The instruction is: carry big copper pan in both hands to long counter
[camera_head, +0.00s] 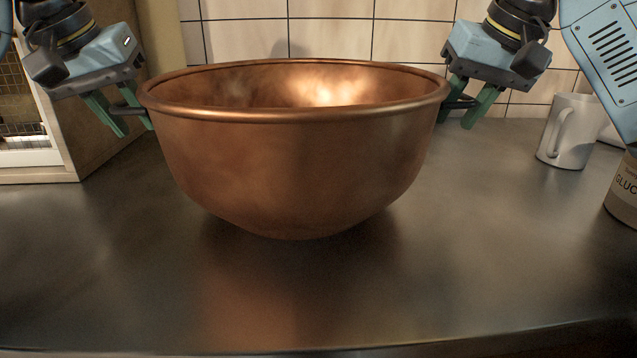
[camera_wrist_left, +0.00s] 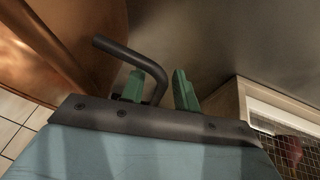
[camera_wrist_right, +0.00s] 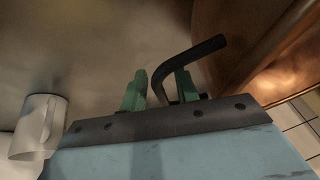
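The big copper pan (camera_head: 290,160) is upright and appears to rest on a dark metal counter (camera_head: 480,260) in the head view. It has a dark bent handle on each side. My left gripper (camera_head: 119,113) is at the pan's left handle (camera_wrist_left: 128,56). Its green fingers are apart, one on each side of the handle, with visible gaps. My right gripper (camera_head: 470,103) is at the pan's right handle (camera_wrist_right: 200,51). Its fingers are also apart, with the handle between them, nearer one finger. The pan's underside is hidden.
A white mug (camera_head: 568,132) stands on the right of the counter, with a labelled container (camera_head: 624,190) nearer at the right edge. A wooden-sided box with a wire-mesh front (camera_head: 75,120) stands at the left. A tiled wall (camera_head: 330,30) is behind. The counter's front is clear.

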